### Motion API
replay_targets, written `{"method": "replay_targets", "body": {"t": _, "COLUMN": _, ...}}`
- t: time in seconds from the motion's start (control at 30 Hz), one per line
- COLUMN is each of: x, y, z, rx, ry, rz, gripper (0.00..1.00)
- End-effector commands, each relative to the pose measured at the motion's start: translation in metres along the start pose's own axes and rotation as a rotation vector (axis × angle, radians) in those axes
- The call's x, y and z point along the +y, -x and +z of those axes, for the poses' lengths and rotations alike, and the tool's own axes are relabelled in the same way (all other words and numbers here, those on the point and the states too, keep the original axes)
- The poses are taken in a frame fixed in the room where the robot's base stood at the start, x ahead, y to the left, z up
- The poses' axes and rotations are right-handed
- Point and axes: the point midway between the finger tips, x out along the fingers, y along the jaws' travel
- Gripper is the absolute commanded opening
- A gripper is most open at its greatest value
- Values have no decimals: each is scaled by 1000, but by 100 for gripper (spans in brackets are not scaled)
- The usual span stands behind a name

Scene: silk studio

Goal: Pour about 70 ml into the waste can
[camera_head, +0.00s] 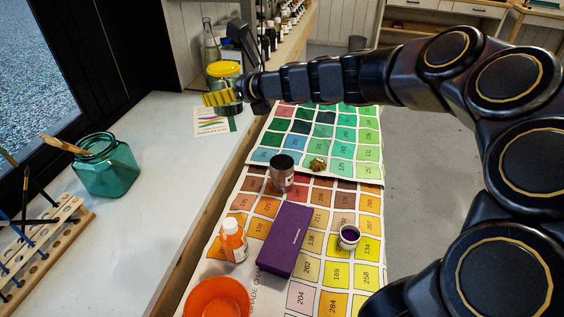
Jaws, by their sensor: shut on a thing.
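My gripper (222,97) is at the far end of the grey ledge, with a yellow ribbed finger across the front of a glass jar (229,109) with a yellow top. It is shut on the jar, which looks upright. The finger hides the jar's middle, and its contents are hard to make out.
A teal jar (107,167) and a wooden brush rack (40,250) stand on the ledge (165,140).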

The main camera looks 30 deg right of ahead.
Motion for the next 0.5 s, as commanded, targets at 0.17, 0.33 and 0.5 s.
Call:
{"method": "replay_targets", "body": {"t": 0.17, "x": 19, "y": 1, "z": 25, "rx": -1, "ry": -3, "rz": -16, "gripper": 31}}
{"method": "replay_targets", "body": {"t": 0.33, "x": 29, "y": -5, "z": 32, "rx": 2, "ry": -8, "rz": -7, "gripper": 31}}
{"method": "replay_targets", "body": {"t": 0.5, "x": 40, "y": -25, "z": 23, "rx": 2, "ry": 12, "rz": 41, "gripper": 31}}
